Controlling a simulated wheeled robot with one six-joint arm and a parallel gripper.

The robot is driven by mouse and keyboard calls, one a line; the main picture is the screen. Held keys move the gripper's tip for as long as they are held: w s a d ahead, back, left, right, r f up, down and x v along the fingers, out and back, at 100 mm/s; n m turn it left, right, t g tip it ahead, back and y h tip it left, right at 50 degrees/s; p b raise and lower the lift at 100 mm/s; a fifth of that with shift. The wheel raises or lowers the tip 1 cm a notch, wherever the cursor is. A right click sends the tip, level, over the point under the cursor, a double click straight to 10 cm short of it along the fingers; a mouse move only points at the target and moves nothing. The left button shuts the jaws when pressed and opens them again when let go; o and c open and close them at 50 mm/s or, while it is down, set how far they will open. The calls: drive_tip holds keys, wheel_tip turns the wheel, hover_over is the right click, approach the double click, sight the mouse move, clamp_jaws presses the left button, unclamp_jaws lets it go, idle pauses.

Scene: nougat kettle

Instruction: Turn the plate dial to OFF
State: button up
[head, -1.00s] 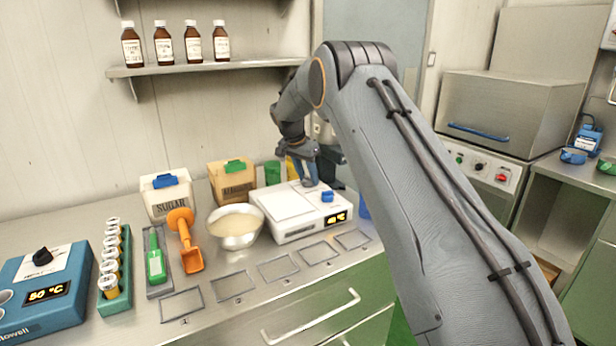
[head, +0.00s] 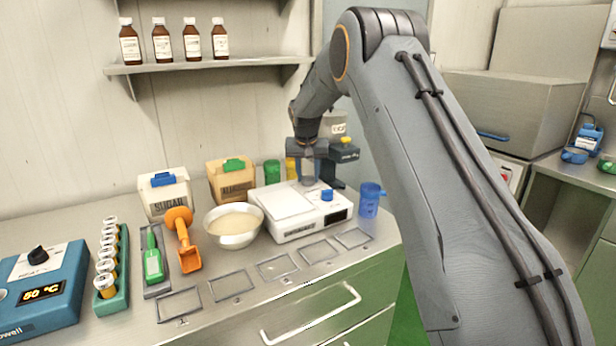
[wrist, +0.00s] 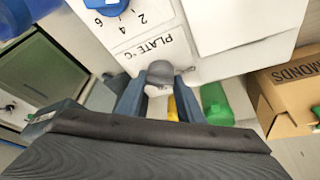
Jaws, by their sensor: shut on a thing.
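The white plate unit (head: 283,222) stands on the steel counter. Its blue dial (head: 327,195) sits at the front right corner, and the display (head: 337,216) below it looks dark. In the wrist view the blue dial (wrist: 100,4) is cut off at the top edge, with the marks 2, 4 and 6 and "PLATE °C" beside it. Its pointer cannot be read. My gripper (head: 309,183) is over the unit's back right part, apart from the dial. In the wrist view my gripper (wrist: 158,80) is shut on a small grey rounded piece (wrist: 160,70); what it is cannot be told.
Outlined spots line the counter's front.

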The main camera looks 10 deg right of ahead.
drive_tip(key=shift+n+y, duration=0.4)
drive_tip(key=shift+n, duration=0.7)
drive_tip(key=o, duration=1.1)
drive_tip(key=shift+c, duration=0.2)
drive_tip(key=shift+r, duration=0.1)
drive_tip(key=b+v, duration=0.2)
drive_tip(key=v, duration=0.5)
drive_tip(key=shift+s+r, duration=0.25)
drive_tip(key=shift+s, duration=0.05)
drive_tip(key=s+f+g, duration=0.1)
drive_tip(key=s+f, duration=0.3)
drive_tip(key=s, duration=1.1)
drive_tip(key=s+f+g, duration=0.1)
drive_tip(key=s+f, duration=0.4)
drive_tip(key=s, duration=1)
drive_tip(key=s+f+n+g, duration=0.1)
drive_tip(key=s+f, duration=0.3)
drive_tip(key=s, duration=1.1)
drive_tip(key=shift+s+f+g, duration=0.3)
drive_tip(key=shift+s+f, duration=0.05)
drive_tip(key=shift+c, duration=0.5)
